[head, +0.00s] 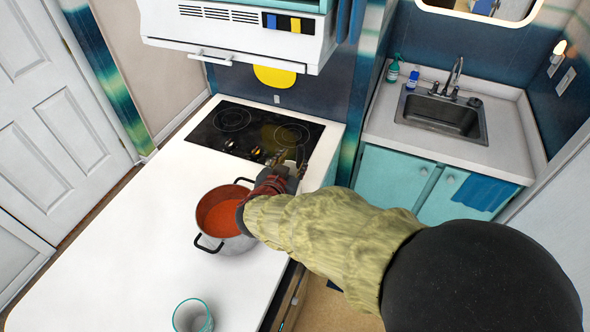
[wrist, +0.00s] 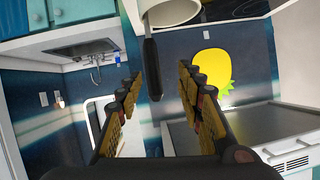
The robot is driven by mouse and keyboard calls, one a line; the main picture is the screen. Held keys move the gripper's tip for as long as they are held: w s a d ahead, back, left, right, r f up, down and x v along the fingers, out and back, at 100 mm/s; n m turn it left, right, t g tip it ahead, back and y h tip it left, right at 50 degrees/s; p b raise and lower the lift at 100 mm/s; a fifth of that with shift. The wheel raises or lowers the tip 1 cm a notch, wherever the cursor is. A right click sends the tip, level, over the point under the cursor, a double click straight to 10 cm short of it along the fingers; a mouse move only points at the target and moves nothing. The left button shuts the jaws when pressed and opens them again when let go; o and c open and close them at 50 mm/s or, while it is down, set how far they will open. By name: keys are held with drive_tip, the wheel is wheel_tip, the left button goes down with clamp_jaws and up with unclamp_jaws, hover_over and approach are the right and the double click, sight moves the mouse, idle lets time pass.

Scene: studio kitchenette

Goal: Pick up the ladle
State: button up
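The ladle shows in the wrist view, which is upside down. Its dark handle (wrist: 152,68) points down the picture from a pale round bowl (wrist: 172,13) at the top edge, partly cut off. My gripper (wrist: 160,76) is open, one finger on each side of the handle's line, with visible gaps. I cannot tell how far the handle lies beyond the fingertips. In the head view my gripper (head: 293,158) is over the counter's far end near the cooktop, and the ladle cannot be clearly made out beside it.
A pot of red soup (head: 222,215) stands on the white counter (head: 130,235), close to my forearm. A glass (head: 192,316) stands at the near end. The black cooktop (head: 245,128) lies beneath the range hood (head: 235,35). A sink (head: 440,115) is at the right.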

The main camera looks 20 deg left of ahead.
sight(298, 167)
drive_tip(key=shift+h, duration=0.8)
drive_tip(key=w+f, duration=0.1)
drive_tip(key=f, duration=0.1)
drive_tip(key=w+f+b, duration=0.2)
drive_tip(key=w+f, duration=0.1)
drive_tip(key=shift+d+f, duration=0.3)
drive_tip(key=shift+d, duration=0.05)
drive_tip(key=shift+w+f, duration=0.15)
drive_tip(key=shift+w, duration=0.35)
drive_tip(key=shift+s, duration=0.1)
clamp_jaws()
